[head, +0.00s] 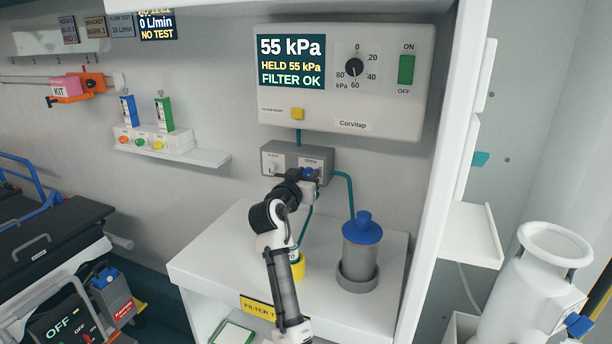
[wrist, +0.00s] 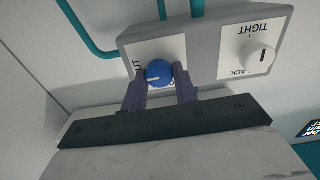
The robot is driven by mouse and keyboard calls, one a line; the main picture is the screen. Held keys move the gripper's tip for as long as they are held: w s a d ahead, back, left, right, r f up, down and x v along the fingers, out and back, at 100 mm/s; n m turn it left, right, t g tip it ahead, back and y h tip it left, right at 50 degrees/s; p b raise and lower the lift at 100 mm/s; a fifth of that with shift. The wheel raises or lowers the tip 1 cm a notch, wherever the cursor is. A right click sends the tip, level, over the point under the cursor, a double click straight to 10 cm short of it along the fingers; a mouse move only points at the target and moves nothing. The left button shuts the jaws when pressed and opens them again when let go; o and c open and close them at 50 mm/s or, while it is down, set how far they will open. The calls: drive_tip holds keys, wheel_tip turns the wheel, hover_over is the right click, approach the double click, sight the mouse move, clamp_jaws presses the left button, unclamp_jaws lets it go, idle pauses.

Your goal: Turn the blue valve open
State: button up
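The blue valve (wrist: 159,72) is a round knob with a white pointer line, on the right-hand plate of a grey box (head: 281,155) on the wall. In the wrist view its pointer lies nearly level, toward a label ending in "UT". My gripper (wrist: 160,80) has one finger on each side of the knob, seemingly touching both sides, so it looks shut on it. In the head view my gripper (head: 309,178) reaches up to the box and covers part of the knob. The label "OPEN" shows above the blue valve in the head view.
A white knob (wrist: 262,55) marked "TIGHT" and "SLACK" sits beside the valve. Above is a panel (head: 390,105) whose display (head: 291,61) reads "55 kPa", "HELD 55 kPa", "FILTER OK". A blue-lidded canister (head: 362,245) and a yellow-based item (head: 298,266) stand on the shelf below.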

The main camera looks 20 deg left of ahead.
drive_tip(key=shift+c, duration=0.7)
drive_tip(key=shift+n, duration=0.4)
drive_tip(key=n+p, duration=0.1)
drive_tip(key=n, duration=0.1)
drive_tip(key=shift+n, duration=0.4)
drive_tip(key=n+p, duration=0.3)
drive_tip(key=n, duration=0.2)
drive_tip(key=shift+a+n, duration=0.1)
drive_tip(key=shift+n, duration=0.2)
drive_tip(key=n+p, duration=0.2)
drive_tip(key=n, duration=0.2)
drive_tip(key=shift+f+n+p, duration=0.15)
drive_tip(key=shift+n+p, duration=1)
drive_tip(key=shift+n, duration=0.85)
